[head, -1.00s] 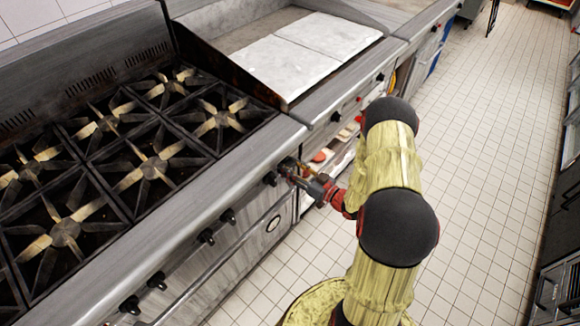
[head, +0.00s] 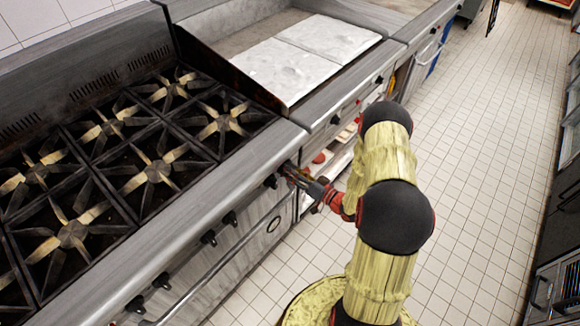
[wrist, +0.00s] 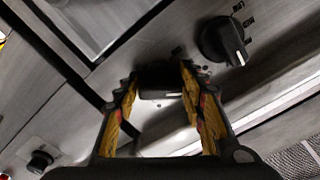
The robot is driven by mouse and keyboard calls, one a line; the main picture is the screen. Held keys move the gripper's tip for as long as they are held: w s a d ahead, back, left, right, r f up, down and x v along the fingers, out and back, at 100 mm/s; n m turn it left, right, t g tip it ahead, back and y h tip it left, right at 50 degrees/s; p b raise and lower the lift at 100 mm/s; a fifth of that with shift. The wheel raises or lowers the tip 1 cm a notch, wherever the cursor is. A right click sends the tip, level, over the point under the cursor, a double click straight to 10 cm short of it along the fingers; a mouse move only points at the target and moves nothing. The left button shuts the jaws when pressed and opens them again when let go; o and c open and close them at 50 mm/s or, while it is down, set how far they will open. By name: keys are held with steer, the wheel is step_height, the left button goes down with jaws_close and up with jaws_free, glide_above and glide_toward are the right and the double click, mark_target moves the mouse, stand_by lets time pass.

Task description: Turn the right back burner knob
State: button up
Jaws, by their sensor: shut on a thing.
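My gripper (head: 291,172) is at the right end of the range's front panel, over the rightmost knob of the row. It covers that knob in the head view. In the wrist view, my gripper's two yellow-padded fingers (wrist: 160,97) are on either side of a dark knob (wrist: 158,91) with a pale pointer line, shut on it. The neighbouring black knob (head: 270,181) is just left of my gripper. The right back burner (head: 223,118) shows no flame.
More black knobs (head: 209,237) line the front panel to the left. The oven handle (head: 225,265) runs below them. A griddle with pale plates (head: 290,68) adjoins on the right. The tiled floor (head: 480,150) is clear. In the wrist view, a marked knob (wrist: 225,42) is at upper right.

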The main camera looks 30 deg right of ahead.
steer(key=m+p, duration=0.3)
steer(key=m, duration=0.2)
steer(key=shift+r+m, duration=0.15)
steer(key=shift+m, duration=0.15)
steer(key=m+p, duration=0.2)
steer(key=m, duration=0.3)
steer(key=shift+m, duration=0.3)
steer(key=o, duration=1.1)
steer(key=shift+s, duration=0.1)
steer(key=v, duration=1.2)
